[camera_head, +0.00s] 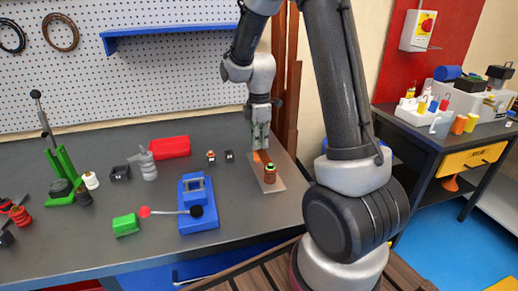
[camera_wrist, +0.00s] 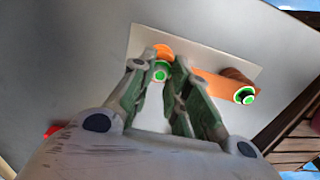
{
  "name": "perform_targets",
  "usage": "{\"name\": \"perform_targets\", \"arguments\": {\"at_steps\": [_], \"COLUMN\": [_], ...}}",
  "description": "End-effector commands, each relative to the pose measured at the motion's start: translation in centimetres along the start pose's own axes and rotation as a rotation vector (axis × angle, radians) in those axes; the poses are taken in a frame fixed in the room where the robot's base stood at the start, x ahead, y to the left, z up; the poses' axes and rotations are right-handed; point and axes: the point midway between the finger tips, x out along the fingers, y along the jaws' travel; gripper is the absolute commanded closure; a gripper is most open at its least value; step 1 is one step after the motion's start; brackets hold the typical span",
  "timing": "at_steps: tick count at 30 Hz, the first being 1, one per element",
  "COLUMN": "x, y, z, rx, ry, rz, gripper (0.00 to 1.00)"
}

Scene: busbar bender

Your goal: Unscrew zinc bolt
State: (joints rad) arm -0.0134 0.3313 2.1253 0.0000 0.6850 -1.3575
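My gripper (camera_head: 260,143) points down over a light plate (camera_head: 279,182) on the grey bench. In the wrist view its green fingers (camera_wrist: 156,80) stand a little apart on either side of a small bolt-like end with a bright green ring (camera_wrist: 160,75). I cannot tell whether they touch it or whether it is the zinc bolt. An orange disc (camera_wrist: 161,50) lies just beyond it. An orange bar (camera_wrist: 209,82) runs to a brown cylinder (camera_wrist: 236,77) topped by a second green-ringed end (camera_wrist: 245,96). The head view also shows this cylinder (camera_head: 270,175).
A blue device with a red-knobbed lever (camera_head: 197,222), a green block (camera_head: 125,225), a red box (camera_head: 169,147) and a green lever press (camera_head: 63,172) stand to the left. A wooden post (camera_head: 291,100) rises close behind my gripper. Bare bench lies between the blue device and the plate.

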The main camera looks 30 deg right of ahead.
Motion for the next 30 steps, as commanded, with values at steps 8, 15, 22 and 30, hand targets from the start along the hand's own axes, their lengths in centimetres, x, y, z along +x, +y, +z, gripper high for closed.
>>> {"name": "perform_targets", "arguments": {"at_steps": [8, 15, 22, 30], "x": [-0.02, -0.05, -0.07, -0.08], "y": [0.01, 0.03, 0.03, 0.05], "z": [0.0, 0.0, 0.0, -0.01], "rx": [-0.02, -0.369, -0.506, -0.558], "ry": [0.0, 0.0, 0.0, 0.0], "rz": [0.0, 0.001, 0.001, 0.001], "gripper": [1.0, 1.0, 1.0, 1.0]}}
